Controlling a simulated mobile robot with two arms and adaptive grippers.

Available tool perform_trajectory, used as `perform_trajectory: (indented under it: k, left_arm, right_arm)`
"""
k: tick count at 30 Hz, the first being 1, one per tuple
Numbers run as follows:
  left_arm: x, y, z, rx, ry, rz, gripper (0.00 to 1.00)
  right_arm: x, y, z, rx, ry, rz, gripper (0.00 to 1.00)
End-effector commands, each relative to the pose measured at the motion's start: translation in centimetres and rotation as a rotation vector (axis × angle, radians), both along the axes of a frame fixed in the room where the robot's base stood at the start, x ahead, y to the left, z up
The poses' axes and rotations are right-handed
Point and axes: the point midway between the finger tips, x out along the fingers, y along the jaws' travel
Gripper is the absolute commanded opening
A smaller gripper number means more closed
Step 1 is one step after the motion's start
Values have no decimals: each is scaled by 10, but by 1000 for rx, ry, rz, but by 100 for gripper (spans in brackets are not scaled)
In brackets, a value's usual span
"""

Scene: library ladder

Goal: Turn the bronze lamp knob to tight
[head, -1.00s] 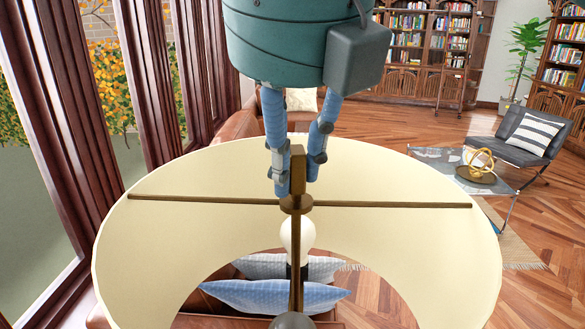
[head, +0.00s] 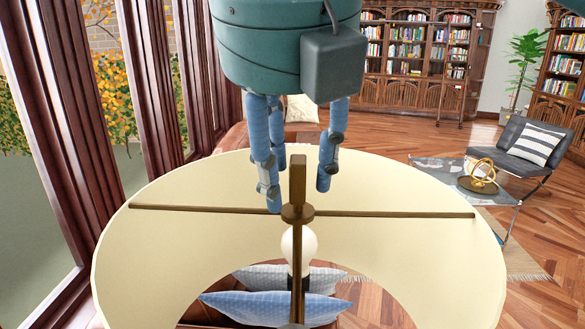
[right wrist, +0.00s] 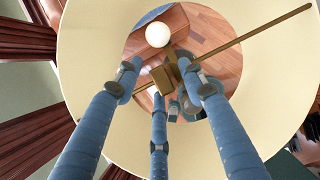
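The bronze lamp knob (head: 298,182) is a flat upright bar on a round collar, at the centre of the lamp's thin cross rod. In the right wrist view the knob (right wrist: 163,78) is seen end-on. My right gripper (head: 297,195) is open, its blue fingers pointing down and spread around the knob with visible gaps. In the right wrist view the right gripper (right wrist: 160,83) has one finger on each side of the knob and a third just below it in the picture. No clear contact shows. My left gripper is not in view.
The wide cream lampshade (head: 150,255) surrounds the knob, with a white bulb (head: 299,243) below. Tall windows stand at the left. A low table (head: 440,168) with a gold ornament (head: 482,172), a dark chair (head: 530,148) and bookshelves (head: 420,50) are farther back.

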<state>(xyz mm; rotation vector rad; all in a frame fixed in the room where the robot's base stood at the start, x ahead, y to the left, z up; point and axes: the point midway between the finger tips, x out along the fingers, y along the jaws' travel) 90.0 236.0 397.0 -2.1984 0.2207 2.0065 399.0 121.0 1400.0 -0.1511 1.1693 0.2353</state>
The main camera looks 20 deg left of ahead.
Motion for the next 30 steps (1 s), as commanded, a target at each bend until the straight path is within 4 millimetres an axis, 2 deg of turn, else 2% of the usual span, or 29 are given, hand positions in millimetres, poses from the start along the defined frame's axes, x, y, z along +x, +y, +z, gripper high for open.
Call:
perform_trajectory:
  k: [7, 11, 14, 24, 30]
  left_arm:
    - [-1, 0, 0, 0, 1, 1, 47]
    - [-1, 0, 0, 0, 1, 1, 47]
    - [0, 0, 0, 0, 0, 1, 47]
    - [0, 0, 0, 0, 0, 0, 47]
    - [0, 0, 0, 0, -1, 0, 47]
  right_arm:
    - [0, 0, -1, -4, 1, 1, 42]
    - [-3, -1, 6, -4, 0, 1, 42]
    - [-9, -2, 21, -2, -3, 0, 42]
    - [-36, -9, 87, -1, -1, 1, 42]
    - [-43, -12, 106, -3, -1, 0, 42]
